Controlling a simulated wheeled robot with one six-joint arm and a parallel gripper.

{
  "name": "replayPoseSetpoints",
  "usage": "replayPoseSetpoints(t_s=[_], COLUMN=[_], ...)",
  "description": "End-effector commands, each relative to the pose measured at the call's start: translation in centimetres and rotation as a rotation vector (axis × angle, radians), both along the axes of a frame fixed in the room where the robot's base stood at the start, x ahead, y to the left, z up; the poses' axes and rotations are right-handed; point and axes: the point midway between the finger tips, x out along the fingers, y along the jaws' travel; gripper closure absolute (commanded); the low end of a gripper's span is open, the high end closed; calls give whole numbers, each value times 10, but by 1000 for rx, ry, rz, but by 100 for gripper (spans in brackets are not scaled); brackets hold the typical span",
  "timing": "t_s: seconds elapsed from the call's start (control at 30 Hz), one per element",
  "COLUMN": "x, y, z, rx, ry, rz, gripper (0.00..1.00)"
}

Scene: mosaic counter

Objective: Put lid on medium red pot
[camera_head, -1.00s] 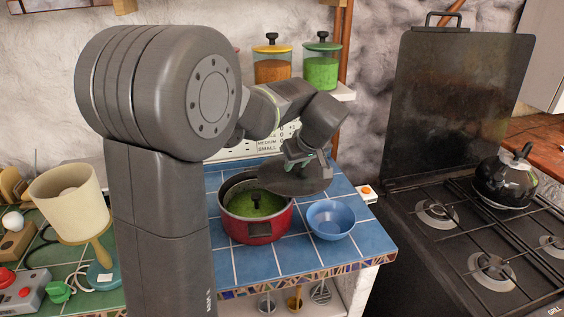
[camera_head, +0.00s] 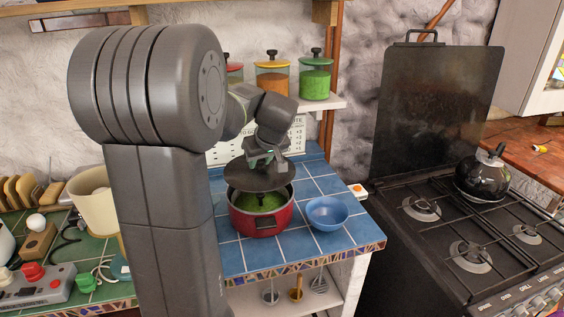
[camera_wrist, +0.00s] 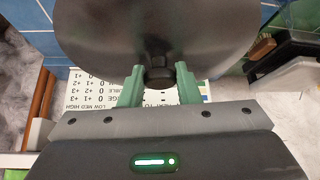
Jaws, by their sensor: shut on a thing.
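The red pot (camera_head: 262,222) stands on the blue tiled counter (camera_head: 318,181), with green contents showing inside. A dark round lid (camera_head: 254,178) is held just above the back part of the pot, and the pot's front opening shows below it. My gripper (camera_head: 264,160) is above the lid, shut on its knob. In the wrist view my gripper (camera_wrist: 159,80) has its two green fingers on either side of the lid's dark knob, and the lid (camera_wrist: 150,35) fills the upper middle. The pot is hidden in the wrist view.
A blue bowl (camera_head: 327,213) stands right of the pot. A stove (camera_head: 455,232) with a black kettle (camera_head: 482,176) is further right. Jars (camera_head: 315,78) stand on a shelf behind. A cream lamp (camera_head: 92,198) is at the left. Counter behind the bowl is clear.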

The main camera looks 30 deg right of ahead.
Motion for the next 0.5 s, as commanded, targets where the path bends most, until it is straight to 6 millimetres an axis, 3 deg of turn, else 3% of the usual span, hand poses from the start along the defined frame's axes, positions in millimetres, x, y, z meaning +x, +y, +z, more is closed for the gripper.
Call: replayPoseSetpoints(t_s=[0.27,0.5], x=[2,2], y=[3,3], z=[-9,-30], rx=[-1,-1], ry=[-1,0], rz=[3,3], gripper=[98,98])
